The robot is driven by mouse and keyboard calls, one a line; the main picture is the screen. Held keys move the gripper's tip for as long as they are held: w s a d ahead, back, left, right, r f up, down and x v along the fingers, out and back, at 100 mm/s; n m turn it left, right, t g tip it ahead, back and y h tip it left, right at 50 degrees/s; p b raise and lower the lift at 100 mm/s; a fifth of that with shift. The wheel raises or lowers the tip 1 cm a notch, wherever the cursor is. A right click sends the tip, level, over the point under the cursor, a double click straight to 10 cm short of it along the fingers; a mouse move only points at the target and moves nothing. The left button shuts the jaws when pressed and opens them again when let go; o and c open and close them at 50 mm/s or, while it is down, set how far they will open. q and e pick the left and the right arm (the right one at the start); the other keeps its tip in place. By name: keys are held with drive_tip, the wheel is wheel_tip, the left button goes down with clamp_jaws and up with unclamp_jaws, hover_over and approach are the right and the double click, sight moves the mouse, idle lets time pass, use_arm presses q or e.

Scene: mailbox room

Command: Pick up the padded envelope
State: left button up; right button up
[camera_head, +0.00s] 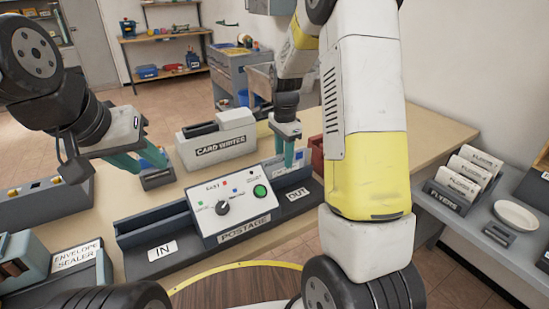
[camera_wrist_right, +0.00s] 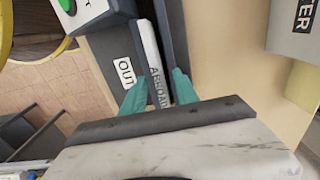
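A thin white item (camera_wrist_right: 152,62) with partly hidden grey lettering lies in the OUT tray (camera_wrist_right: 108,52). I cannot tell whether it is the padded envelope; no other thing in view is clearly one. In the head view the OUT tray (camera_head: 312,196) is at the right end of the postage machine (camera_head: 236,206). My right gripper (camera_wrist_right: 160,82) is over this tray, its teal fingers apart on either side of the white item; firm contact does not show. It also shows in the head view (camera_head: 289,163). My left gripper (camera_head: 143,168) is open, left of the machine, above a small dark block.
A flyer rack (camera_head: 455,200) and white plate (camera_head: 516,216) are on the right shelf. Bare tabletop shows behind the machine.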

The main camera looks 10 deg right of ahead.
clamp_jaws()
idle(0.3)
